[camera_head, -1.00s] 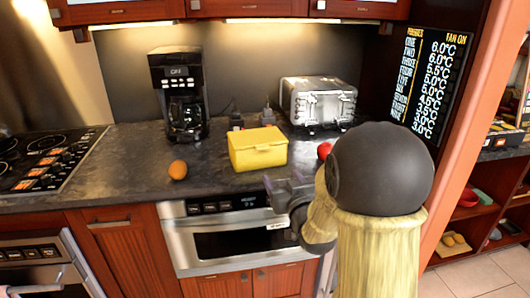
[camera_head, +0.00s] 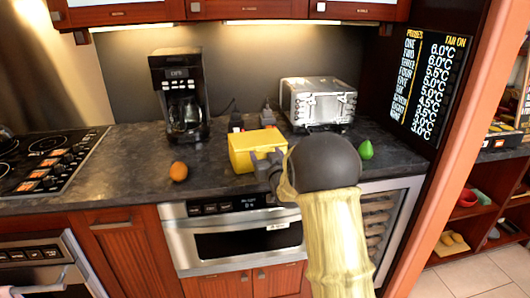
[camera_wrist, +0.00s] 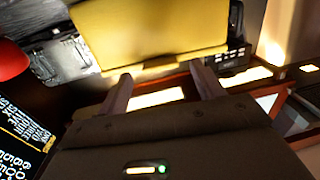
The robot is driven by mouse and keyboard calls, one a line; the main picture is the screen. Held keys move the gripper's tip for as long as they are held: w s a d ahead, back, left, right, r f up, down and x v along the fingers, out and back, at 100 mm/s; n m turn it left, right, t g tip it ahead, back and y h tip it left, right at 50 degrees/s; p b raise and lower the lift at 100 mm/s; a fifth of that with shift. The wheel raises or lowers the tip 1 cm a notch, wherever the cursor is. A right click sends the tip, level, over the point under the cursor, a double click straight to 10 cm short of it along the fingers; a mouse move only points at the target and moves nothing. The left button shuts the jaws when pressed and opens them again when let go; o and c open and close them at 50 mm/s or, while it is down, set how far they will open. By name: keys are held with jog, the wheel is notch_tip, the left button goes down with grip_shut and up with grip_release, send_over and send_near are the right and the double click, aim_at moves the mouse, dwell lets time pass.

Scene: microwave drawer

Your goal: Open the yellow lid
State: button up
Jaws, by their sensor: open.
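The yellow box (camera_head: 240,158) stands on the dark counter with its yellow lid (camera_head: 256,138) shut. In the wrist view, a broad yellow face of the box (camera_wrist: 150,30) fills the upper middle, just beyond the fingertips. My gripper (camera_head: 267,160) is at the front right of the box, its fingers partly in front of it. The wrist view shows my gripper (camera_wrist: 161,73) with its two fingers apart and nothing between them. I cannot tell whether a finger touches the box.
A coffee maker (camera_head: 180,95) stands behind left and a toaster (camera_head: 318,102) behind right. An orange fruit (camera_head: 179,171) lies left of the box, a green fruit (camera_head: 366,150) to the right. A red round thing (camera_wrist: 12,60) shows at the wrist view's left.

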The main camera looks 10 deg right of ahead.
jog(key=shift+w+a, duration=0.1)
jog(key=shift+w, duration=0.7)
jog(key=c, duration=1.4)
jog(key=shift+r+p, duration=0.15)
jog(key=shift+p, duration=0.15)
